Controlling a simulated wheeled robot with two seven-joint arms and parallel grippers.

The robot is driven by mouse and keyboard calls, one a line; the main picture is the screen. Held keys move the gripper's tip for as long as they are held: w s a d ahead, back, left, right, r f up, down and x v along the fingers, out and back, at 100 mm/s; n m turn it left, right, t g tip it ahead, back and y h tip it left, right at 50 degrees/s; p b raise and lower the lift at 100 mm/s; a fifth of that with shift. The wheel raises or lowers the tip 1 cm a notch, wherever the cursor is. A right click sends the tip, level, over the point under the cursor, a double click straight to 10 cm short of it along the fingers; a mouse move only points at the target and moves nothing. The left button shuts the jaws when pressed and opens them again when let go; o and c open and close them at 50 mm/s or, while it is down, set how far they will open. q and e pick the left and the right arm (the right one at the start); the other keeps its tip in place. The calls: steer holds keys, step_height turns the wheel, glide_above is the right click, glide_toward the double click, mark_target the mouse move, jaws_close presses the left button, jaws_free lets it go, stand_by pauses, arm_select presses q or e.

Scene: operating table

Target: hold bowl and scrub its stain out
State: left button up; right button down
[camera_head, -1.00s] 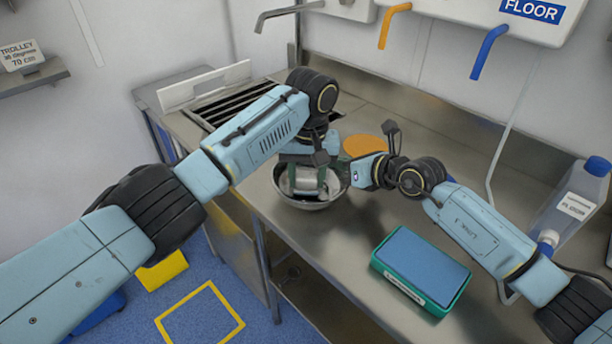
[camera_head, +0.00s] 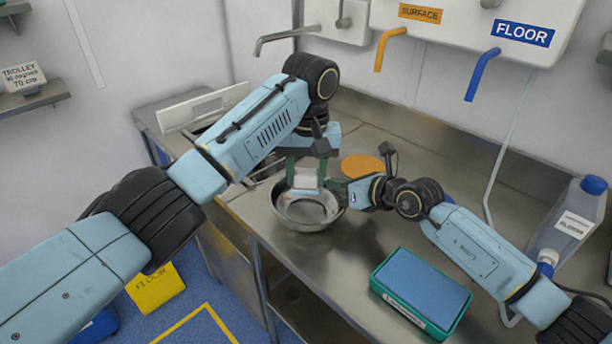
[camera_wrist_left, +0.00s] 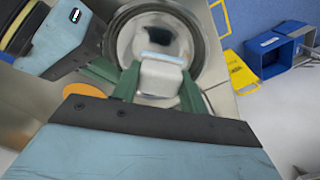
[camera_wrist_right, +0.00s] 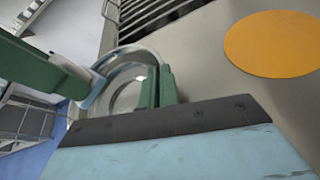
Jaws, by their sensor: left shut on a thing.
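The metal bowl (camera_head: 290,215) stands on the steel worktop; it also shows in the left wrist view (camera_wrist_left: 208,50) and the right wrist view (camera_wrist_right: 120,98). My left gripper (camera_head: 305,172) is shut on a pale, whitish block (camera_wrist_left: 161,75), likely the scrubber, between its green fingers. The block is over the far part of the bowl; I cannot tell whether it touches the metal. My right gripper (camera_wrist_right: 157,88) has its green fingers close together at the bowl's right rim, seemingly shut on it. A dark patch shows inside the bowl in the left wrist view; whether it is stain or reflection is unclear.
A green tray with a blue top (camera_head: 423,290) lies at the front right of the worktop (camera_head: 365,250). An orange disc (camera_head: 362,166) lies behind the bowl. A clear bottle (camera_head: 567,225) stands at the right. A slatted drainer and tap (camera_head: 285,38) are at the back left.

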steer(key=shift+s+f, duration=0.1)
steer(key=shift+f, duration=0.15)
steer(key=c, duration=1.6)
jaws_free()
steer(key=shift+r, duration=0.1)
steer(key=shift+r, duration=0.1)
